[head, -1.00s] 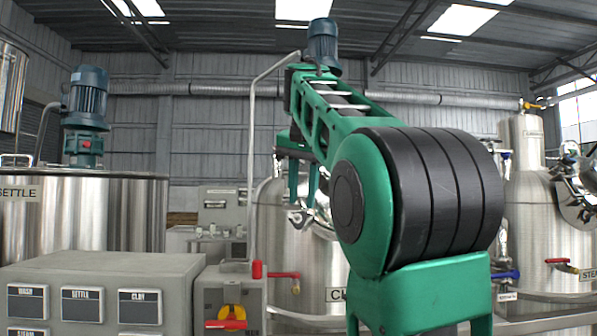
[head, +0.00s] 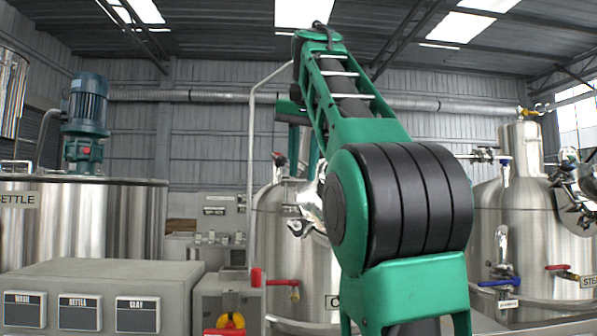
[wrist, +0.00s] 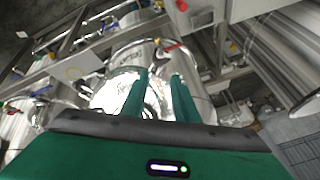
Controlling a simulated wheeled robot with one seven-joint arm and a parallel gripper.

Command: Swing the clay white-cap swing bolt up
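The clay tank (head: 285,250) is the steel vessel behind my arm in the head view. Only the first letter of its label shows. Shiny metal fittings (head: 300,225) hang at its upper right side, partly hidden by my arm. I cannot make out a white-capped swing bolt among them. My gripper's green fingers (head: 316,160) point down near the tank top. In the wrist view my gripper (wrist: 159,76) has two fingers standing apart with nothing seen between them. A shiny round tank part (wrist: 115,92) lies beyond them; contact cannot be told.
A control box (head: 95,280) stands front left, with a settle tank (head: 120,215) and blue motor (head: 86,105) behind. A red-handled valve (head: 282,283) sticks out from the clay tank. Another steel tank (head: 535,225) with valves stands right.

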